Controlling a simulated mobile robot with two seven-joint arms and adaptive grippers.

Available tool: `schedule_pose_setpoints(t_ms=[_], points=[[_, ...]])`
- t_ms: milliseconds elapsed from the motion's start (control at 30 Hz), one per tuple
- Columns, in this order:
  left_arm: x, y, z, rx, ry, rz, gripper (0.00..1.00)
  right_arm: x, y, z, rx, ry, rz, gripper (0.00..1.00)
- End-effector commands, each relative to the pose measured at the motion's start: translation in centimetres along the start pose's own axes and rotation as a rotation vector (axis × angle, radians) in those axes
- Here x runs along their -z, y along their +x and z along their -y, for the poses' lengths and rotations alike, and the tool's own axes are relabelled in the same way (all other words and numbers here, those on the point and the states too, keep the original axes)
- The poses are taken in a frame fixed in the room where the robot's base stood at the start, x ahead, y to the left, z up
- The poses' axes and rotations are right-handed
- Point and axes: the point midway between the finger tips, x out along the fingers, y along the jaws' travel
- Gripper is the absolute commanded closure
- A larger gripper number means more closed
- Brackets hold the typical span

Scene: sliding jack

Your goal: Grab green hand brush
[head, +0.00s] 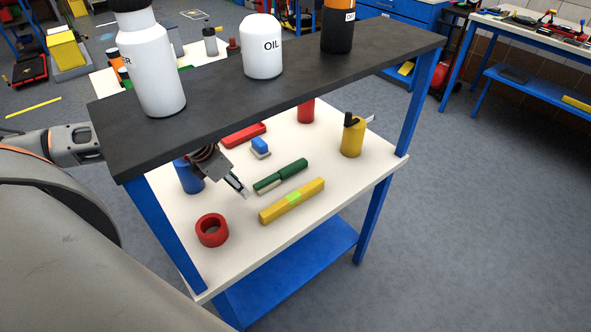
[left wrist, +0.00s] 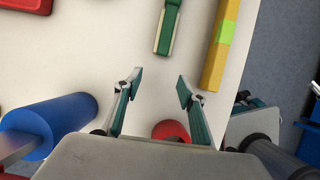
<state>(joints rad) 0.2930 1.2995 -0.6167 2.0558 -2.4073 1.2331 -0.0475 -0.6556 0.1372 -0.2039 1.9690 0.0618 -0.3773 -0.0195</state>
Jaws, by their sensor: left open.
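The green hand brush (head: 281,176) lies on the white shelf under the dark top board, its pale bristle side showing along one edge. It also shows at the top of the left wrist view (left wrist: 169,26). My left gripper (head: 241,188) reaches in under the board from the left, its fingertips just short of the brush's near end. In the left wrist view the left gripper (left wrist: 160,84) is open and empty, with the brush ahead of the gap between its fingers, apart from them. My right gripper is not in view.
A yellow bar (head: 292,201) with a light green patch lies beside the brush. A red ring (head: 212,230), blue cylinder (head: 189,176), blue-topped block (head: 260,147), red object (head: 243,135) and yellow can (head: 353,136) share the shelf. The dark board (head: 300,72) overhangs it.

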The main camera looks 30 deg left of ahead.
Motion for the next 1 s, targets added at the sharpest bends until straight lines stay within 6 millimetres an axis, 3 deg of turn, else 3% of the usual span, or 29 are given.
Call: schedule_pose_setpoints(t_ms=[233,500,700,1000], points=[[-1.0,0.4,0.4,0.013,0.010,0.002,0.60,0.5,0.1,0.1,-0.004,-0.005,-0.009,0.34],[-5.1,1.9,0.5,0.013,0.009,0.004,0.60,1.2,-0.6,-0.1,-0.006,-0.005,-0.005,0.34],[-8.4,3.3,0.5,0.012,0.009,0.003,0.60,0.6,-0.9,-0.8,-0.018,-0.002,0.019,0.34],[-10.6,4.4,0.4,0.010,0.010,0.000,0.60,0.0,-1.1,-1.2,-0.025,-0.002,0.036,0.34]])
